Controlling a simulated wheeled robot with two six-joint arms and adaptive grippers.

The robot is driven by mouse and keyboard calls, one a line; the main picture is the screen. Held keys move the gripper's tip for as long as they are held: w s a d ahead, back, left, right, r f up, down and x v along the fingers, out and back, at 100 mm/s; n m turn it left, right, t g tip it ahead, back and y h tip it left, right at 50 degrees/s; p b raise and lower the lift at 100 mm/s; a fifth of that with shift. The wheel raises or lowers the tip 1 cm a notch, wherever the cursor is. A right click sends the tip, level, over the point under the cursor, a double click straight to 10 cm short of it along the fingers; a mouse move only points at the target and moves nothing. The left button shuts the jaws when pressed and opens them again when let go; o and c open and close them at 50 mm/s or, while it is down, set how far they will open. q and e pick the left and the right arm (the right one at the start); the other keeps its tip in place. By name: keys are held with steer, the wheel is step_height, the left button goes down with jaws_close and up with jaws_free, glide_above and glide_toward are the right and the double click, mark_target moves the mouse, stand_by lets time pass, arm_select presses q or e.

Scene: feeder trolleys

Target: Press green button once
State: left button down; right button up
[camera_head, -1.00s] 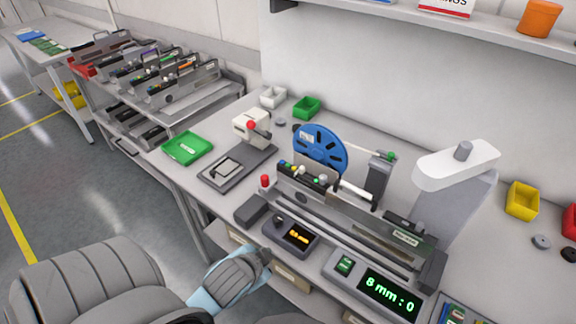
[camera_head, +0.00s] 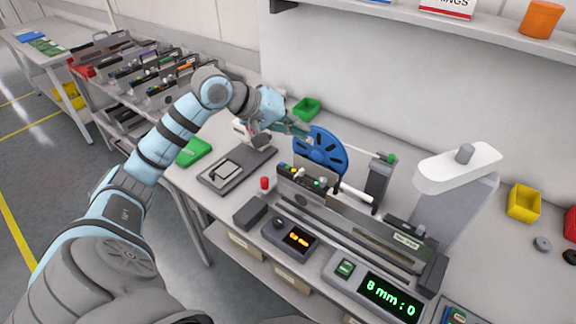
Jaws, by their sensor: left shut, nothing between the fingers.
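The green button (camera_head: 345,268) sits on the grey console (camera_head: 335,279) at the front edge of the bench, left of a green-lit display (camera_head: 390,297) reading "8 mm : 0". My left arm reaches in from the left, and my left gripper (camera_head: 303,132) is shut and empty. It is up at the blue reel (camera_head: 321,153), in front of or beside its upper left edge; I cannot tell whether it touches. It is well behind and above the button. My right gripper is not in view.
A feeder (camera_head: 350,222) lies across the bench behind the consoles. A small console with an orange display (camera_head: 298,238) and a red knob (camera_head: 264,183) are to its left. A white lamp-like head (camera_head: 458,168) overhangs at right. A green tray (camera_head: 194,152) is partly hidden by my arm.

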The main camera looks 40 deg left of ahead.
arm_select(q)
steer(key=a, duration=0.1)
steer(key=a+y, duration=0.1)
steer(key=s+a+y, duration=0.1)
steer(key=shift+a+m+g, duration=0.3)
steer(key=shift+m, duration=0.1)
steer(key=shift+w, duration=0.15)
steer(key=b, duration=0.6)
glide_above(285, 167)
step_height(285, 167, down, 8)
steer(key=shift+w+r, duration=0.1)
steer(key=shift+f+b, duration=0.55)
steer(key=shift+b, duration=0.05)
steer(key=shift+f+b, duration=0.4)
steer(key=shift+b, duration=0.05)
